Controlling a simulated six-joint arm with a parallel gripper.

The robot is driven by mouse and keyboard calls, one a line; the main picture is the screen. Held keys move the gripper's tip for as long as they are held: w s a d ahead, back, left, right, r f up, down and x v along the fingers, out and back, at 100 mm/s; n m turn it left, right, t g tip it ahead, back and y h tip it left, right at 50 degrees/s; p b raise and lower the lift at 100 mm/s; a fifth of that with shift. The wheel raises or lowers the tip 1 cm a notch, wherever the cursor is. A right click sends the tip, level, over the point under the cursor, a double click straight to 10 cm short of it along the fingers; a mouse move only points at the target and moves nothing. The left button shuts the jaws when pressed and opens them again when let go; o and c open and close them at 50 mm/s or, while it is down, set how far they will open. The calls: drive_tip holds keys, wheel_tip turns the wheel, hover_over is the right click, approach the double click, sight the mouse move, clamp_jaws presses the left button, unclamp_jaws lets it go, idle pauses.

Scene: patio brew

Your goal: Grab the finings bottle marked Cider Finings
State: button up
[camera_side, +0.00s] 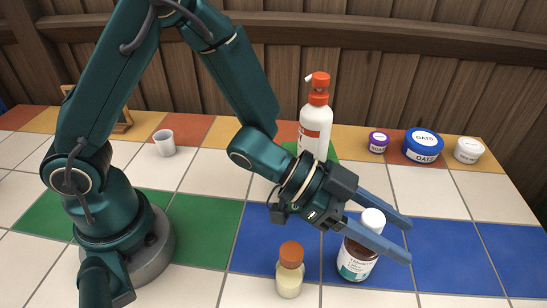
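A brown bottle (357,264) with a white cap (372,221) and a white and teal label stands upright on the tiled table at right of centre. Its label is partly readable at most, so I cannot confirm the words Cider Finings. My gripper (407,241) reaches in from the left, its two fingers apart. One finger passes behind the cap and the other crosses in front of the bottle's upper part, hiding its neck. I see no clear contact. A small bottle (289,277) of pale contents with an orange-brown cap stands to the left, apart from the gripper.
A white bottle with a red pump top (315,125) stands behind my gripper. A purple-lidded jar (378,143), a blue oats tub (423,147) and a white-lidded tub (468,150) stand at the back right. A grey cup (164,143) stands back left. The right-hand tiles are clear.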

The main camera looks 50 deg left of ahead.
clamp_jaws()
idle(1.2)
